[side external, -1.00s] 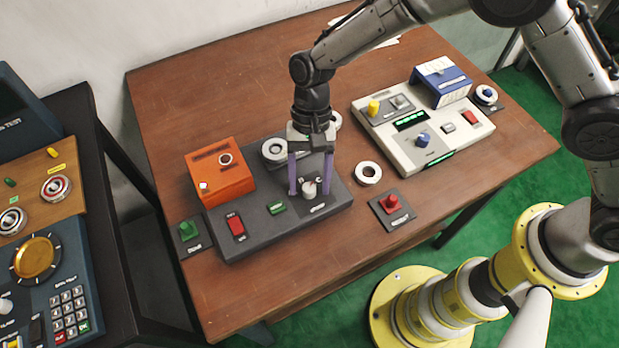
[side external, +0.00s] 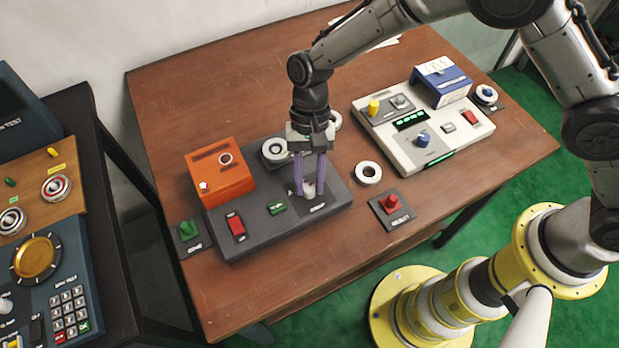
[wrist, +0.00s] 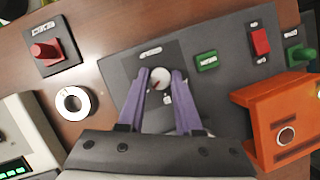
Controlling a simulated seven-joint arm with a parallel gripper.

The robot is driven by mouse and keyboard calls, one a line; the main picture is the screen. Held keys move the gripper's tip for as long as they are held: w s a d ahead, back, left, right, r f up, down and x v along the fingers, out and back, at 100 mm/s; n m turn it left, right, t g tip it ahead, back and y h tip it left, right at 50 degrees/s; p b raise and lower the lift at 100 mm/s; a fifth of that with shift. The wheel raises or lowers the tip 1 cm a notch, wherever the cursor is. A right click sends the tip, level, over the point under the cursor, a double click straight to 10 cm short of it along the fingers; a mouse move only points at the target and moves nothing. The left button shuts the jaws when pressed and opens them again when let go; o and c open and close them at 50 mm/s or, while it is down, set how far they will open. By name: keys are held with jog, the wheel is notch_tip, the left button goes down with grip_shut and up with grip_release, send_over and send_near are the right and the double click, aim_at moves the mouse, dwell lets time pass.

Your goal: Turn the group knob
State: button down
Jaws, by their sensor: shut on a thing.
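The white knob (side external: 309,189) stands on the right part of the dark grey panel (side external: 262,233), and it also shows in the wrist view (wrist: 160,77) with a red mark on its top. My gripper (side external: 309,190) points down over it with its purple fingers on either side. The fingers are shut on the knob, which is partly hidden by them in the side view. A small label lies on the panel beside the knob; I cannot read it.
An orange box (side external: 219,177) stands at the panel's left. A red switch (side external: 236,227) and green button (side external: 277,208) are on the panel. A loose ring (side external: 368,173) and a red knob (side external: 391,203) lie to the right. A light grey device (side external: 462,143) stands behind them.

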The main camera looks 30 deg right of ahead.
jog(key=n+h, duration=0.1)
jog(key=n, duration=0.2)
jog(key=n+h, duration=0.1)
jog(key=n, duration=0.2)
jog(key=shift+w+a, duration=0.15)
jog(key=n+h, duration=0.2)
jog(key=n, duration=0.3)
jog(key=shift+a+r, duration=0.1)
jog(key=shift+a, duration=0.05)
jog(key=shift+n, duration=0.3)
jog(key=c, duration=0.6)
grip_release()
jog(key=v, duration=1.3)
jog(key=shift+a+r, duration=0.25)
jog(key=shift+r, duration=0.05)
